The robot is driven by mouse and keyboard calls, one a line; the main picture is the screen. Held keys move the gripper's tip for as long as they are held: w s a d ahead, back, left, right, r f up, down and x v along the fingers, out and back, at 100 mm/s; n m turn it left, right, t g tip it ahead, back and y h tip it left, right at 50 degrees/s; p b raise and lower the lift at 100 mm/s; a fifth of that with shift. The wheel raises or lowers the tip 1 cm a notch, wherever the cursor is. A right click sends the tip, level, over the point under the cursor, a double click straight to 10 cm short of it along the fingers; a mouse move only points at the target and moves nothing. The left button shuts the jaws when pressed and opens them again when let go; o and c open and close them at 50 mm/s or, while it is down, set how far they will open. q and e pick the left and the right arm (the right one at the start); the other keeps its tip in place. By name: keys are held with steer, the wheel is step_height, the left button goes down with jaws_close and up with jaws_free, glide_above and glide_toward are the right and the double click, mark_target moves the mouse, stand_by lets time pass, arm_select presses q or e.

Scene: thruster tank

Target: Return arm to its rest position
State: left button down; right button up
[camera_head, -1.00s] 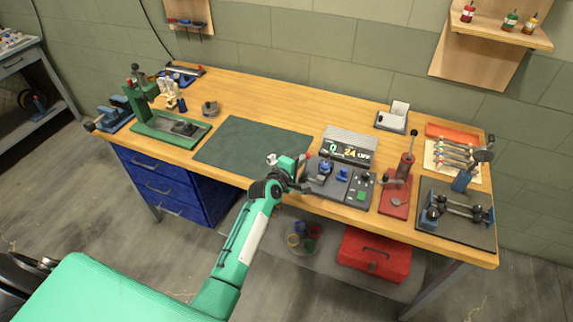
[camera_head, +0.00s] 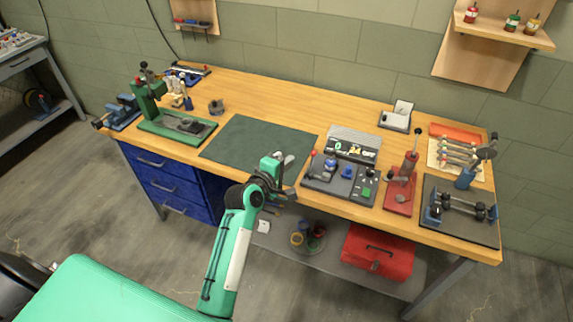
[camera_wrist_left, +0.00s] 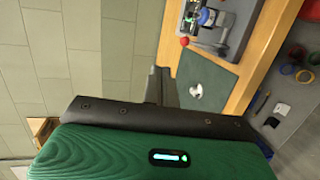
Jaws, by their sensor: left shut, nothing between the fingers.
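My left arm (camera_head: 228,255) is green and reaches up from the bottom of the head view to the bench's front edge. My left gripper (camera_head: 289,195) is shut and empty, in front of the green mat (camera_head: 240,142) and left of the dark control panel (camera_head: 325,184). In the left wrist view its dark fingers (camera_wrist_left: 160,88) are together with nothing between them. A small silvery-white object (camera_head: 287,159) lies on the mat's right part, apart from the fingers in the wrist view (camera_wrist_left: 196,91). My right gripper is not in view.
The wooden bench (camera_head: 290,98) holds a green press (camera_head: 170,125) at left, a red lever tool (camera_head: 403,185) and a dark fixture plate (camera_head: 460,212) at right. A red toolbox (camera_head: 377,252) and coloured rings (camera_head: 308,238) sit on the lower shelf.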

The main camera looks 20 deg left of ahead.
arm_select(q)
steer(key=shift+s+r, duration=0.1)
steer(key=shift+s, duration=0.05)
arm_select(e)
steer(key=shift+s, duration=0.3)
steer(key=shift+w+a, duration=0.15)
